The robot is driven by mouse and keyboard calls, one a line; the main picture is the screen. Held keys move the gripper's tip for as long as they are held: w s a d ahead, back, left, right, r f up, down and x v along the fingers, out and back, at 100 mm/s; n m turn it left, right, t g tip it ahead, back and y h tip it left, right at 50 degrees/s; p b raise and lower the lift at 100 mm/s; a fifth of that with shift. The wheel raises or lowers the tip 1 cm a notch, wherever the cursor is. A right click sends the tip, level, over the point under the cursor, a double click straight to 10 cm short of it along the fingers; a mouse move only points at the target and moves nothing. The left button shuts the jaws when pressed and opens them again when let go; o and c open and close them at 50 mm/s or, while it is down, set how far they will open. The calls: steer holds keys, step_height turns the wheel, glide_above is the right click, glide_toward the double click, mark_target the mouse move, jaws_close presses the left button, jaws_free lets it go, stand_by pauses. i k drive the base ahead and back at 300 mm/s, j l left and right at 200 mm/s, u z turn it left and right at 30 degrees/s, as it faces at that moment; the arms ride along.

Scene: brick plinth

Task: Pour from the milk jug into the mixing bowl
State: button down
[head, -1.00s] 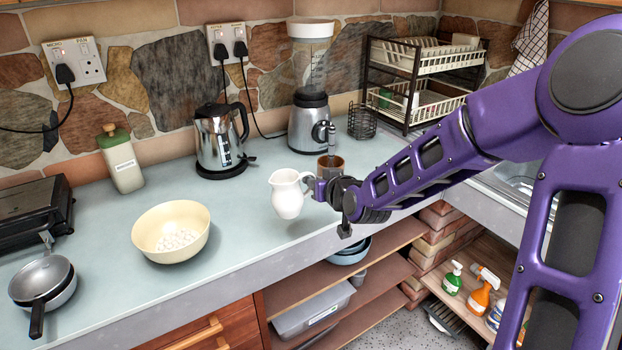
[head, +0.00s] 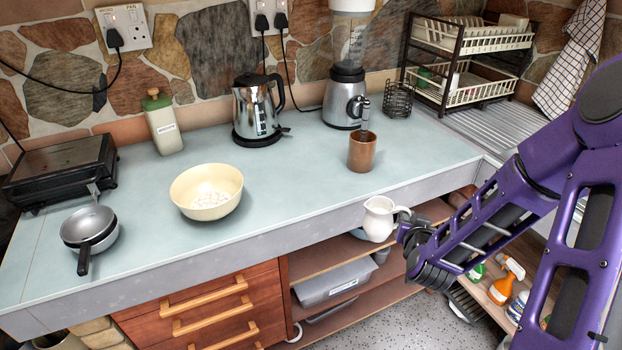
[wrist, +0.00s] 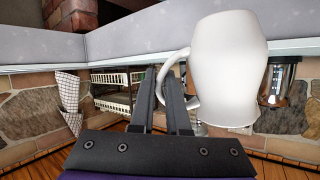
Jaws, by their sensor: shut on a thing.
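The white milk jug (head: 379,219) hangs upright, or nearly so, in front of the counter's front edge, clear of the worktop. My gripper (head: 408,226) is shut on its handle, on the jug's right side. In the wrist view the jug (wrist: 228,70) is beside my fingers (wrist: 161,85), with its handle at them; the jug's inside is hidden. The cream mixing bowl (head: 206,192) stands on the worktop, well to the left of the jug. It has small pale marks or bits on its inside bottom.
A brown mug (head: 362,151) stands on the worktop behind the jug. Kettle (head: 258,110), blender (head: 345,95) and green-capped canister (head: 162,122) line the wall. Pans (head: 89,232) and a black grill (head: 60,172) are at left. The worktop (head: 290,180) between bowl and mug is clear.

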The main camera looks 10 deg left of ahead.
mark_target(208, 192)
steer(key=k+j+u, duration=0.1)
steer(key=u, duration=0.4)
steer(key=k+j+u, duration=0.15)
steer(key=u, duration=0.3)
